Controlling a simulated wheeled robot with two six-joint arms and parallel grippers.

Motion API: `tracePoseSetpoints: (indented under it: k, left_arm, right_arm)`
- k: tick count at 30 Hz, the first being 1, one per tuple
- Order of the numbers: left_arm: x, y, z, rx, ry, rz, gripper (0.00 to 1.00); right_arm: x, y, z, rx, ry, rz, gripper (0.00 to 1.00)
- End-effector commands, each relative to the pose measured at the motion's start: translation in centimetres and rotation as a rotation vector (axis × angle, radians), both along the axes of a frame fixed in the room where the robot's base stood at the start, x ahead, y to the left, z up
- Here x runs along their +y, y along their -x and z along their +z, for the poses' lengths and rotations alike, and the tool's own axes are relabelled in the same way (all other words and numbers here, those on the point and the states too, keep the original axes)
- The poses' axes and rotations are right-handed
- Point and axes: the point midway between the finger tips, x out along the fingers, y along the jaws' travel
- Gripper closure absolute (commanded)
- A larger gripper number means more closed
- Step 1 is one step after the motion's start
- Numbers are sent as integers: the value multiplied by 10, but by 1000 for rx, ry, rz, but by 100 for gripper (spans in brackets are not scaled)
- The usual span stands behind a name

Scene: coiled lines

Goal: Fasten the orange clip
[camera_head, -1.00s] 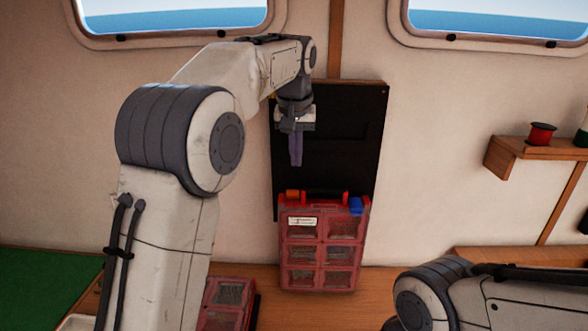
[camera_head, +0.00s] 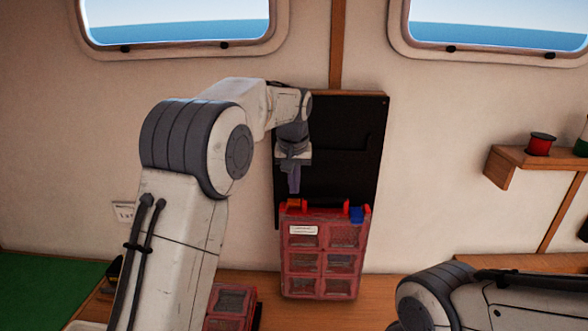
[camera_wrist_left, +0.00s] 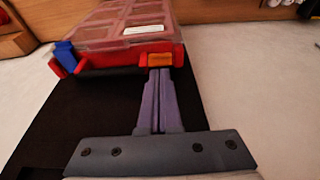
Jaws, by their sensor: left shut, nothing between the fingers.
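A red parts case (camera_head: 321,249) with clear windows stands upright against a black board. The orange clip (camera_head: 293,203) is at the left of its top edge, and a blue clip (camera_head: 357,214) is at the right. My left gripper (camera_head: 294,190) points down, shut and empty, its tips just above the orange clip. In the left wrist view, the shut fingers (camera_wrist_left: 158,74) reach to the orange clip (camera_wrist_left: 160,60); I cannot tell whether they touch it. The blue clip (camera_wrist_left: 66,56) is off to the left there. My right gripper is out of view.
The black board (camera_head: 345,135) is close behind my left gripper. A second red case (camera_head: 232,303) lies on the wooden bench (camera_head: 270,285), partly behind my left arm. A shelf (camera_head: 518,158) with a red spool (camera_head: 540,143) is on the right wall.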

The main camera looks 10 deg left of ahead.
Motion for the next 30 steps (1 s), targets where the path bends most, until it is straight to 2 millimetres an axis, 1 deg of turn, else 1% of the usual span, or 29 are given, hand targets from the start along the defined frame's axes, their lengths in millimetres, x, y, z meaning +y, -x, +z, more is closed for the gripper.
tracePoseSetpoints:
  k: [1, 3, 6, 17, 20, 26, 30]
  left_arm:
    - [1, -2, -5, 3, 0, 0, 100]
    - [1, -4, -12, 2, -1, 0, 100]
    - [1, -5, -18, 1, -1, 0, 100]
    - [1, -6, -21, -1, 0, 0, 100]
    - [1, -6, -22, -5, -1, 0, 100]
    - [1, -7, -25, -40, -7, -1, 100]
    - [2, -8, -24, -55, -11, 0, 100]
  right_arm:
    - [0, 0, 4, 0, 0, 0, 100]
    - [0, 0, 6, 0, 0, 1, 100]
    - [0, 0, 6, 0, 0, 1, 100]
    - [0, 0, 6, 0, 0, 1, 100]
    - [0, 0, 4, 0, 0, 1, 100]
    - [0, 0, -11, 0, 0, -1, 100]
    - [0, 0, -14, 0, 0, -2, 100]
